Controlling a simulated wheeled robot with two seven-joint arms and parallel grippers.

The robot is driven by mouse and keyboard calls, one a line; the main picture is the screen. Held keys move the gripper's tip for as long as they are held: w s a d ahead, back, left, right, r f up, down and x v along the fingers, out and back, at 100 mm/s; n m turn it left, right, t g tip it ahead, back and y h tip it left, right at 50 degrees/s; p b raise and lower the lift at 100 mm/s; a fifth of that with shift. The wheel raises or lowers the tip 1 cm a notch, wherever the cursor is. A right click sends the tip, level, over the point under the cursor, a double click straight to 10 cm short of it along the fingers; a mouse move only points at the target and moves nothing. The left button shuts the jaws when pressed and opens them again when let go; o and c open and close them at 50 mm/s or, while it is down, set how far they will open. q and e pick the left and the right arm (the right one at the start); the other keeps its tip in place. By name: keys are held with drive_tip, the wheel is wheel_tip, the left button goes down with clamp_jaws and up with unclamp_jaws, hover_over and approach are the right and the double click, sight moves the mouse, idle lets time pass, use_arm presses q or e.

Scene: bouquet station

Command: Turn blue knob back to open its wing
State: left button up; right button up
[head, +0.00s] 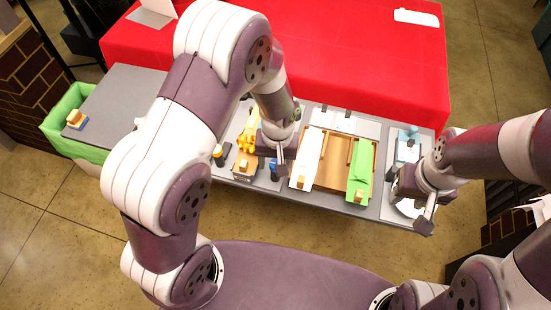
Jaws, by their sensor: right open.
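A small dark blue piece (273,171), possibly the blue knob, shows at the front of the grey table, just left of my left gripper (281,166). The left gripper points down there; its jaws are too small and overlapped to read, and I cannot tell whether it touches the piece. A wooden tray (331,175) lies to the right, with a white panel (307,155) on its left side and a green panel (359,172) on its right. Each panel has a tan block at its front end. My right gripper (424,222) is open and empty near the table's front right corner.
A light blue object (408,150) stands on a pale board at the right, partly behind my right arm. Yellow flowers (248,138) lie left of my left gripper. A green bin (70,118) stands far left. A red-covered table (350,60) borders the back.

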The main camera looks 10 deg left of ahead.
use_arm(q)
drive_tip(key=shift+d, duration=0.1)
drive_tip(key=shift+c, duration=0.6)
drive_tip(key=c, duration=0.9)
drive_tip(key=m+p, duration=0.2)
drive_tip(key=m, duration=0.3)
drive_tip(key=shift+r+m+p, duration=0.15)
drive_tip(key=shift+m+p, duration=0.2)
drive_tip(key=shift+m, duration=0.05)
drive_tip(key=m+p, duration=0.2)
drive_tip(key=m, duration=0.2)
drive_tip(key=m+p, duration=0.4)
drive_tip(key=shift+r+m, duration=0.1)
drive_tip(key=shift+m, duration=0.3)
drive_tip(key=shift+w+m+p, duration=0.1)
drive_tip(key=shift+m+p, duration=1.5)
drive_tip(key=shift+m, duration=0.3)
drive_tip(key=shift+f, duration=0.2)
